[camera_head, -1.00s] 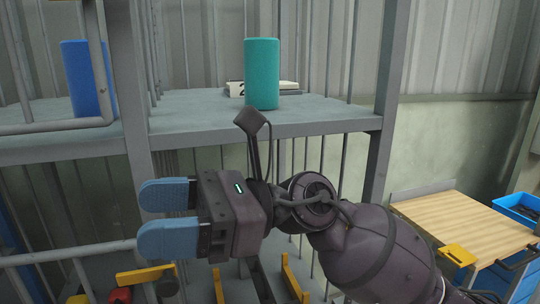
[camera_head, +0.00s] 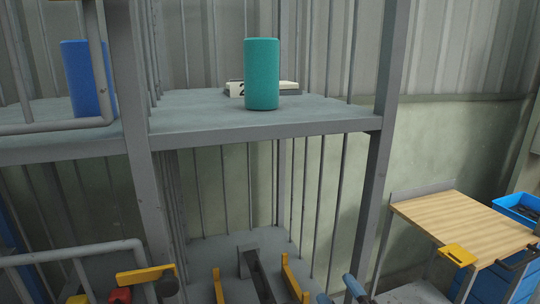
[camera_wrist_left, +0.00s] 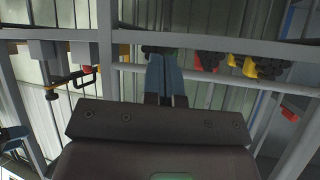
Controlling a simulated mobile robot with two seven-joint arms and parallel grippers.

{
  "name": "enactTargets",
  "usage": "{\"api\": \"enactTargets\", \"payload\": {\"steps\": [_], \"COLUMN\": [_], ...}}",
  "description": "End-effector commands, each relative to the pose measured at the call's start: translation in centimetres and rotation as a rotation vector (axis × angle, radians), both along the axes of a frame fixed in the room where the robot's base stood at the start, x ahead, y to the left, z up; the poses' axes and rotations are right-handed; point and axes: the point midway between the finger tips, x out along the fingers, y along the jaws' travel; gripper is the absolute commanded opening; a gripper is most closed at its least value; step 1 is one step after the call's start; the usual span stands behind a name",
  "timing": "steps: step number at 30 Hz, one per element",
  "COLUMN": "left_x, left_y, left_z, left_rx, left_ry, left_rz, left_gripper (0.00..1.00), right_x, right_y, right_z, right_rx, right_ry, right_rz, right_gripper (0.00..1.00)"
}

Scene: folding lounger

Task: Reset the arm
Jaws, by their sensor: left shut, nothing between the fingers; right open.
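My right gripper (camera_head: 340,293) shows only as two blue fingertips at the bottom edge of the head view, to the right of centre. The fingertips are apart with nothing between them. The rest of the right arm is out of the picture. My left gripper (camera_wrist_left: 165,80) shows in the left wrist view, its two blue fingers together and holding nothing. The left arm is not seen in the head view.
A grey rack shelf (camera_head: 205,125) holds a teal cylinder (camera_head: 262,75) and a blue cylinder (camera_head: 88,78). Yellow brackets (camera_head: 293,275) stand on the lower level. A wood-topped cart (camera_head: 460,222) and a blue bin (camera_head: 518,208) are at the right.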

Motion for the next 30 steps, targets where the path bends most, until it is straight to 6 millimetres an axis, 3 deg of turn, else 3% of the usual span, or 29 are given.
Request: {"api": "enactTargets", "payload": {"steps": [1,5,9,15,21,30], "left_x": [0.1,0.2,0.2,0.2,0.0,-0.2], "left_y": [0.0,0.0,0.0,0.0,0.0,0.0], "left_z": [0.0,0.1,0.1,0.1,0.0,-0.1], "left_rx": [0.000,-0.001,-0.001,0.000,0.000,0.001], "left_ry": [-0.002,-0.003,-0.004,-0.003,0.000,0.003], "left_rz": [0.000,-0.001,-0.001,0.000,0.000,0.001], "left_gripper": [0.00,0.00,0.00,0.00,0.00,0.00], "right_x": [-0.8,-3.5,-7.9,-14.8,-18.8,-19.2], "right_y": [-1.6,-5.4,-9.0,-12.7,-14.2,-14.4], "right_z": [-2.8,-9.3,-15.7,-22.6,-25.4,-25.7], "right_rx": [0.051,0.190,0.339,0.522,0.615,0.626], "right_ry": [0.102,0.344,0.584,0.847,0.968,0.981], "right_rz": [-0.037,-0.133,-0.246,-0.396,-0.477,-0.485], "right_gripper": [0.60,0.60,0.60,0.60,0.60,0.60]}}
